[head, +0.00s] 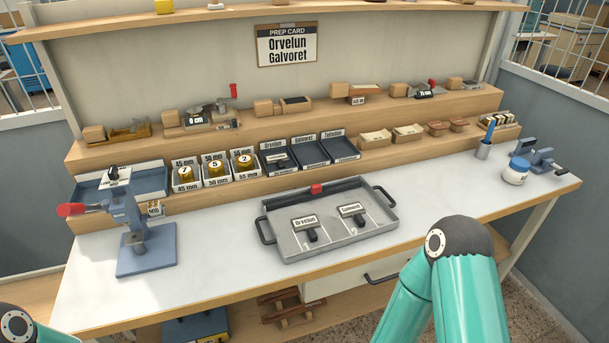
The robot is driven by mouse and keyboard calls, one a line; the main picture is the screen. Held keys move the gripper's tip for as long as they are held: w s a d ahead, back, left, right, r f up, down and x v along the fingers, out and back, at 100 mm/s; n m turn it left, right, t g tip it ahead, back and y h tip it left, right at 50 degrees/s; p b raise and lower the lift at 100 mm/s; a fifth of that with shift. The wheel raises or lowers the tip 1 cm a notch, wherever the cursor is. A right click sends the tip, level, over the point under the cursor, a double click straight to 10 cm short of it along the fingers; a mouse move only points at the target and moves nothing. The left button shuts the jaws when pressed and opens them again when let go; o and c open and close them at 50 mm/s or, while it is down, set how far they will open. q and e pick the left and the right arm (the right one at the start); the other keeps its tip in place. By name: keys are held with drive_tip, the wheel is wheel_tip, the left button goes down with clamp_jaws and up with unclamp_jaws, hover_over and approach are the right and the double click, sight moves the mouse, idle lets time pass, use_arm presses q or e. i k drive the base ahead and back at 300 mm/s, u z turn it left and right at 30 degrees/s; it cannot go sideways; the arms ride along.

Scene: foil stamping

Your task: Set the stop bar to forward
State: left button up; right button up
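No part is clearly marked as the stop bar, so I cannot tell which piece it is or how it is set. A blue-grey hand press (147,248) with a red-knobbed lever (71,210) stands at the left of the table, and a small labelled part (155,208) sits on its side. A grey tray (285,242) with black handles lies mid-table, with a red block (316,188) at its back edge. Two labelled stamps (305,222) (352,210) lie in it. Neither gripper is in view; only my arm links show along the bottom edge.
A stepped wooden shelf (230,140) behind holds gold rolls (215,170), labelled dark bins (310,153) and small wooden tools. A prep card (287,45) reads Orvelun Galvoret. The table's front left is clear.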

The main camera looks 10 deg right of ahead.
sight(316, 190)
drive_tip(key=z, duration=2.15)
drive_tip(key=i, duration=0.1)
drive_tip(key=u, duration=3.1)
drive_tip(key=k, duration=1.25)
drive_tip(key=z, duration=0.35)
drive_tip(key=i, duration=1)
